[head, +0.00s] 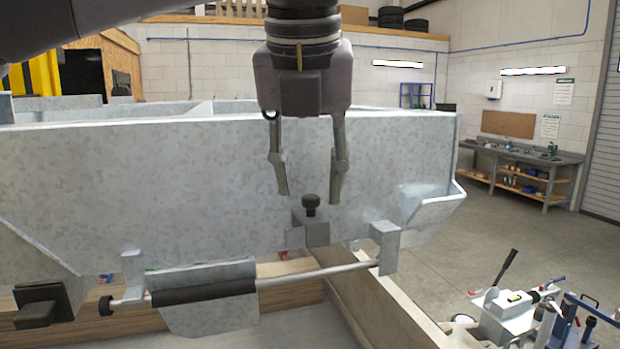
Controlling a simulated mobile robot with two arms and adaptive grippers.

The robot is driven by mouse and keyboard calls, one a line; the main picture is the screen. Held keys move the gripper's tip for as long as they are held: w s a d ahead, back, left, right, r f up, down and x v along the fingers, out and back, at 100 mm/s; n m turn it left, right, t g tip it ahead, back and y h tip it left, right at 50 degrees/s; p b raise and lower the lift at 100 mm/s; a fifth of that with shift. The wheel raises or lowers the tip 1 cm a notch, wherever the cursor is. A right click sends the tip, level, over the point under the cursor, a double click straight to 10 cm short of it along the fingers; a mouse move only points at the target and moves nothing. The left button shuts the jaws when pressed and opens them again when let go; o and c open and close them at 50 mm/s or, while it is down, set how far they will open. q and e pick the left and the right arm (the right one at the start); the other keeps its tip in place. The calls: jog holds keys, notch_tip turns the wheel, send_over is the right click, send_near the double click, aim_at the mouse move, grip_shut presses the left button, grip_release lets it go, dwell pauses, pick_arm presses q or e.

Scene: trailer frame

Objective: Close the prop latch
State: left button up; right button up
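A galvanized trailer frame (200,190) fills the left and middle of the head view. On its side is a small grey block (309,232) with a black knob (311,202) on top, which looks like the prop latch. A metal rod (330,269) with a black sleeve (204,290) runs below it through brackets; I cannot tell whether it belongs to the latch. My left gripper (309,197) points down from above. Its two fingers are apart, one on each side of the knob in the picture, and hold nothing. Contact is not visible. My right gripper is not in view.
Wooden beams (375,300) lie under the frame. A metal bracket (386,248) stands at the rod's right end. Grey equipment with levers (510,315) stands at the lower right. A workbench (530,160) is at the back right, with open floor before it.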

pick_arm(q)
jog(key=shift+x, duration=0.9)
jog(key=shift+c, duration=0.2)
grip_shut()
